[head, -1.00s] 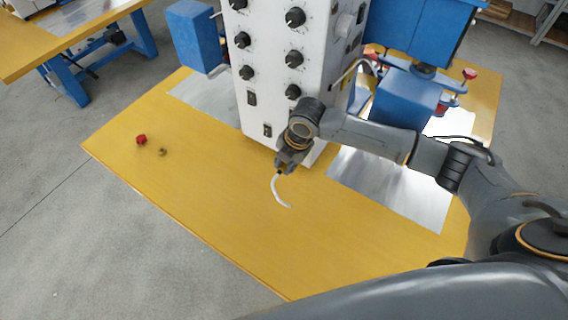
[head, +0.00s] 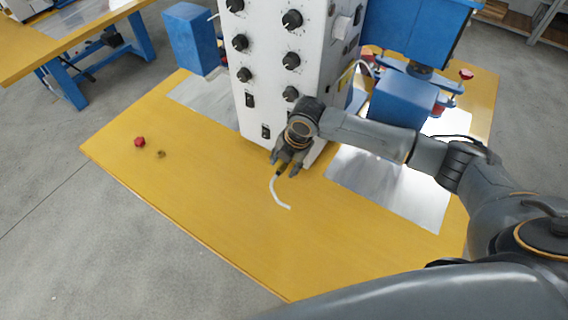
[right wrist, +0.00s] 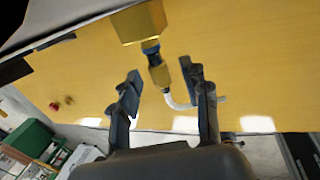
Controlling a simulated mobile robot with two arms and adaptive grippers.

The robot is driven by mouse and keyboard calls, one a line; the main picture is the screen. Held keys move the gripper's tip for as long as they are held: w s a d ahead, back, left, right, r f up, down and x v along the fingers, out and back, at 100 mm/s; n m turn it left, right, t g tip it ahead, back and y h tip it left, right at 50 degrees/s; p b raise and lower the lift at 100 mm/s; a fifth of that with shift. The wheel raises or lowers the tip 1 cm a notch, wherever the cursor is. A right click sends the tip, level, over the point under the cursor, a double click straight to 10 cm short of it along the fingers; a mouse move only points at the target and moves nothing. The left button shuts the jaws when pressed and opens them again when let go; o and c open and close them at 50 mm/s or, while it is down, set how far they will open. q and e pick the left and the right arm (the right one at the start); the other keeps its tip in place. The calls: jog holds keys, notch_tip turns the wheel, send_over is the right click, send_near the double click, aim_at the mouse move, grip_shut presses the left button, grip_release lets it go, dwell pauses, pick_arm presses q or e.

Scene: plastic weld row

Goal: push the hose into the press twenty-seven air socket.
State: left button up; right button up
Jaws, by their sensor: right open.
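The white hose (head: 277,192) hangs in a short curve in front of the white press cabinet (head: 298,80), its upper end between my fingers. In the right wrist view the hose (right wrist: 178,103) leads up to a brass end (right wrist: 159,75). That end lines up with and appears to meet a dark collar under a brass socket block (right wrist: 140,24); I cannot tell how deep it sits. My right gripper (head: 285,168) is open around the hose end. Its fingers (right wrist: 160,90) stand apart on either side of the brass end. My left gripper is not in view.
The yellow table (head: 200,190) is mostly clear in front. A red knob-like piece (head: 139,142) and a small brass piece (head: 161,154) lie at its left. Metal plates (head: 390,190) flank the cabinet. Blue press parts (head: 405,95) stand behind my right arm.

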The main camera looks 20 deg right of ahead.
jog(key=v, duration=0.7)
jog(key=shift+r, duration=0.35)
jog(key=shift+s, duration=0.2)
